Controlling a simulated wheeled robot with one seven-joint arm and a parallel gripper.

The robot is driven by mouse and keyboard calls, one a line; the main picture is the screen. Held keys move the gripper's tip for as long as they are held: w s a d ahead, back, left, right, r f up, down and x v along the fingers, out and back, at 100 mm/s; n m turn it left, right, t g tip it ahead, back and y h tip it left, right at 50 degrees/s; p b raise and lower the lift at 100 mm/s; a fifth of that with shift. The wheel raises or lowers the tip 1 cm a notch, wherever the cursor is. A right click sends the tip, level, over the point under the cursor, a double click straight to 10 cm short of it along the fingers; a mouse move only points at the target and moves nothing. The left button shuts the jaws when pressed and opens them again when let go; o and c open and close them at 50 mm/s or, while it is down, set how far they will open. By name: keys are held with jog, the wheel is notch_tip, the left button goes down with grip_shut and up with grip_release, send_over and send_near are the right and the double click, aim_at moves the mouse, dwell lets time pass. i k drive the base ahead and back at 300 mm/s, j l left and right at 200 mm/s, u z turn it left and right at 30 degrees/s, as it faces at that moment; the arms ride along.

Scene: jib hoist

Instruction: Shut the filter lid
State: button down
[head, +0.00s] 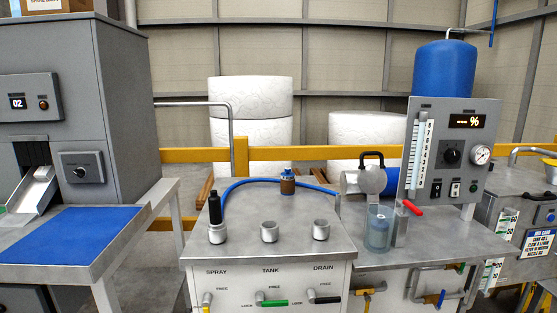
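A round grey disc (371,180) with a black handle (372,157) stands at the back of the right bench, left of the instrument panel; it looks like the filter lid. Behind it lies a horizontal cylinder, with a pale metal end (349,183) to the left and a blue part (393,176) to the right. The disc is seen face-on, and I cannot tell from here whether it is open or closed on the cylinder. Its hinge or latch is not discernible. My gripper is not in view.
A clear beaker (378,232) and a red-handled valve (411,208) stand in front of the disc. The panel (454,152) rises to its right. A blue hose (262,181) arcs over the middle cabinet (268,255). A yellow rail (285,154) runs behind.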

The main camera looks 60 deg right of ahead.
aim_at(371, 179)
jog(key=z, duration=1.55)
jog(key=l+u, duration=0.15)
jog(key=u, duration=0.15)
jog(key=l+u, duration=0.1)
jog(key=u, duration=0.25)
jog(key=l+u, duration=0.15)
jog(key=l, duration=0.25)
jog(key=k+l+u, duration=0.15)
jog(key=l, duration=0.25)
jog(key=k+l+u, duration=0.15)
jog(key=l, duration=0.2)
jog(key=k+l+u, duration=0.15)
jog(key=l, duration=0.25)
jog(key=i, duration=0.05)
